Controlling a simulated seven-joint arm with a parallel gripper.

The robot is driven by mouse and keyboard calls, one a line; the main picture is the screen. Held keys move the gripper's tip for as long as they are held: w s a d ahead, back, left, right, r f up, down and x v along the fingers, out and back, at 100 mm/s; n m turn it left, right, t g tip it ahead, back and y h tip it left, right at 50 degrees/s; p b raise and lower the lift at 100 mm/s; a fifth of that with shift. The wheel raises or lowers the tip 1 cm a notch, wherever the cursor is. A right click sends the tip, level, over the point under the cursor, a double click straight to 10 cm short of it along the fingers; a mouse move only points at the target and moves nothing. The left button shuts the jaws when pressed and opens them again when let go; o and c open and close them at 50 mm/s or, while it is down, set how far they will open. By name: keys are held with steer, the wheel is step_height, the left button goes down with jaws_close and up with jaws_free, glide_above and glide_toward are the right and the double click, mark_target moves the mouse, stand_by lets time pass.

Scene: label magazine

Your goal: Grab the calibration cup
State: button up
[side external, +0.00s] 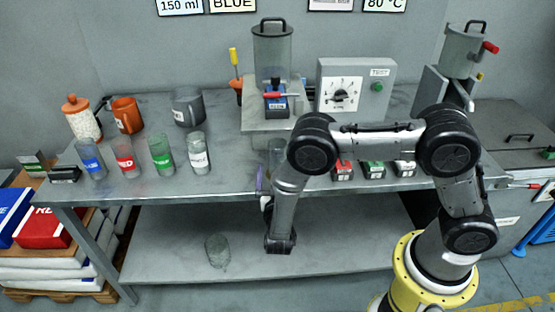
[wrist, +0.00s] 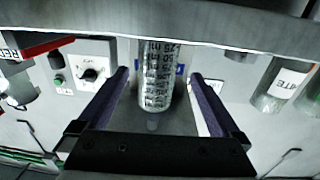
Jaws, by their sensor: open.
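The calibration cup (wrist: 158,75) is a clear cylinder with dark graduation marks. In the wrist view it shows between the two purple fingers of my gripper (wrist: 160,73), with a gap on each side. I cannot tell how deep it is between them. In the side view the cup (side external: 276,152) stands near the table's front edge, mostly hidden behind my arm. My gripper (side external: 263,183) is open there, just in front of that edge, and its fingers are partly hidden.
Blue, red, green and white labelled glasses (side external: 161,154) stand left on the table (side external: 225,180). Several small labelled blocks (side external: 373,169) lie right of my arm. A dispenser (side external: 272,60) and a dial box (side external: 355,85) stand behind. A clear container (side external: 217,251) is on the lower shelf.

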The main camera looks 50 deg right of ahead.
steer(key=x, duration=0.2)
steer(key=shift+w+d, duration=0.25)
steer(key=shift+w, duration=0.05)
steer(key=shift+x, duration=2.6)
steer(key=shift+s+d+f, duration=0.1)
steer(key=shift+s, duration=0.05)
jaws_close()
